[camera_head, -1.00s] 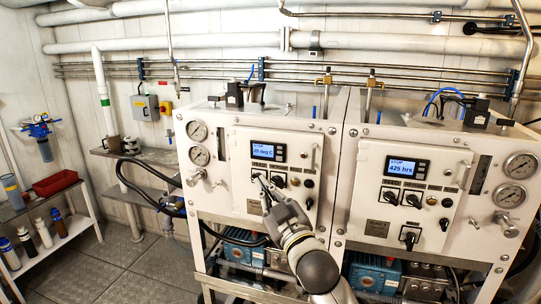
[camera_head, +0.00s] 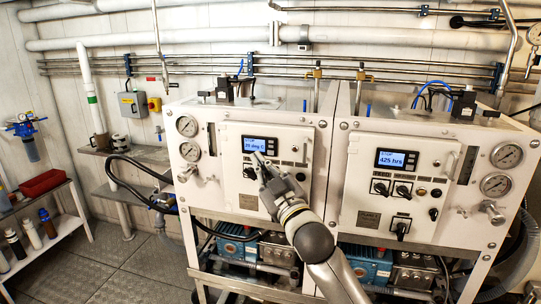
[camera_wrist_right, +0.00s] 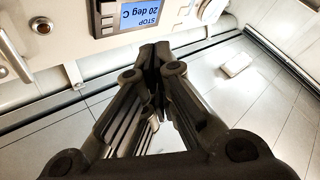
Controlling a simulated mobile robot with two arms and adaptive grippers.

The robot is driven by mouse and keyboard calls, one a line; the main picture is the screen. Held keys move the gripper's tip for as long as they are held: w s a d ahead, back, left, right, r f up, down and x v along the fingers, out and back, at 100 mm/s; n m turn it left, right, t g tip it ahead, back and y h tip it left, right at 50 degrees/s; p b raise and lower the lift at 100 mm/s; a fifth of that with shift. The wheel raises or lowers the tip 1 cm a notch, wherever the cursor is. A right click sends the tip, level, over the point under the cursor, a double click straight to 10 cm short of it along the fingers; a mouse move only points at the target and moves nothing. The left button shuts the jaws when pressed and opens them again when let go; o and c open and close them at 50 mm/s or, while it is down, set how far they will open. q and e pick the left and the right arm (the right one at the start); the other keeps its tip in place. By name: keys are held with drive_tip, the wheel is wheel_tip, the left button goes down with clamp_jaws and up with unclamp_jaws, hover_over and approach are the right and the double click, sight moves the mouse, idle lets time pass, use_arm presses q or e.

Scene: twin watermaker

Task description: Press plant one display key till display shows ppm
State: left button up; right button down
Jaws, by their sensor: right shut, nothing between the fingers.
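The plant one panel (camera_head: 232,185) is the left white cabinet front in the head view. Its display (camera_head: 257,144) is lit blue and reads about "20 deg C". In the right wrist view the display (camera_wrist_right: 150,14) shows upside down and reads "STOP" and "20 deg C", with dark keys beside it. My right gripper (camera_head: 259,157) is shut and empty, its tips just below the display. In the wrist view the shut fingertips (camera_wrist_right: 155,50) are close to the display unit's edge; I cannot tell whether they touch. My left gripper is not in view.
The right panel's display (camera_head: 396,159) reads "425 hrs". Gauges (camera_head: 187,126) and a silver valve knob (camera_head: 188,172) stick out left of the plant one panel. A shelf with a red tray (camera_head: 43,183) stands far left. The floor (camera_head: 130,265) at left is clear.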

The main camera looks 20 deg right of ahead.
sight(268, 156)
drive_tip(key=shift+w+d, duration=0.75)
drive_tip(key=shift+w, duration=0.3)
drive_tip(key=shift+w+d, duration=0.7)
drive_tip(key=shift+w, duration=0.35)
drive_tip(key=shift+w, duration=0.1)
drive_tip(key=shift+w+d, duration=0.2)
drive_tip(key=shift+w, duration=0.05)
drive_tip(key=shift+w+d, duration=0.2)
drive_tip(key=shift+w, duration=0.1)
idle(0.5)
idle(0.3)
drive_tip(key=shift+s+a+p, duration=0.35)
drive_tip(key=shift+s+a, duration=0.05)
drive_tip(key=shift+s, duration=0.3)
drive_tip(key=shift+a, duration=0.1)
